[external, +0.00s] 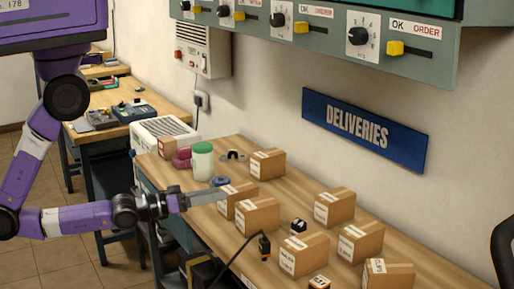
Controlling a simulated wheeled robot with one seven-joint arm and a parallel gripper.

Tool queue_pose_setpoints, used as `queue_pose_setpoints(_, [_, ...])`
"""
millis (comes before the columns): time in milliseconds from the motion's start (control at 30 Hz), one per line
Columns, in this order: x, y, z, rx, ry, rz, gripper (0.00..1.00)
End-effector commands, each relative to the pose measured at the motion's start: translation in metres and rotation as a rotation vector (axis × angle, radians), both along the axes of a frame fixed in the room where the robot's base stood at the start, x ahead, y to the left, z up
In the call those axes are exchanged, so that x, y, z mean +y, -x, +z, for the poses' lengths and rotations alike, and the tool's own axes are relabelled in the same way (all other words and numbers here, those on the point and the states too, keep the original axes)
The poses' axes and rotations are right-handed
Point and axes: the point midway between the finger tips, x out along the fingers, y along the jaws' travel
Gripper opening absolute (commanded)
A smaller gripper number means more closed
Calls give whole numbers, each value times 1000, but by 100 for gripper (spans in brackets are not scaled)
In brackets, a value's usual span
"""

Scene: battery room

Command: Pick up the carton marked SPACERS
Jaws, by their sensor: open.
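Several brown cardboard cartons with white labels stand on the wooden bench. The label print is too small to read, so I cannot tell which carton is marked SPACERS. My gripper (222,195) reaches in from the left, roughly level, with its fingers at the left side of one carton (240,201). It is open. I cannot tell whether the fingers touch this carton or overlap it in the view. Another carton (257,216) stands just in front, and one (267,164) stands behind. More cartons stand to the right, among them one (334,207), one (359,243) and one (304,256).
A white jar with a green lid (203,163), a blue round item (220,181) and pink items (181,158) sit near the gripper. A black cabled device (264,246) stands at the front edge. A grey control panel (330,32) overhangs the bench.

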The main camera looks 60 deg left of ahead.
Motion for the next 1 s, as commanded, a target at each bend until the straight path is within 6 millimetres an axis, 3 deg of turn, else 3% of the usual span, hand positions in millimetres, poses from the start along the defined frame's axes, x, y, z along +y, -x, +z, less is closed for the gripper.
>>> queue_pose_setpoints(33, [-13, -16, 9, -29, 27, -23, 84])
queue_pose_setpoints(167, [-44, -51, 31, -79, 98, -78, 84])
queue_pose_setpoints(400, [-106, -116, 91, -164, 217, -177, 84])
queue_pose_setpoints(467, [-110, -138, 101, -157, 220, -166, 84])
queue_pose_setpoints(600, [-90, -200, 109, -94, 195, -54, 84])
queue_pose_setpoints(700, [-68, -241, 112, -34, 182, 49, 84])
queue_pose_setpoints(800, [-63, -273, 101, 61, 135, 146, 84])
queue_pose_setpoints(900, [-82, -282, 68, 179, 6, 197, 84])
queue_pose_setpoints(1000, [-105, -277, 36, 278, -145, 215, 84])
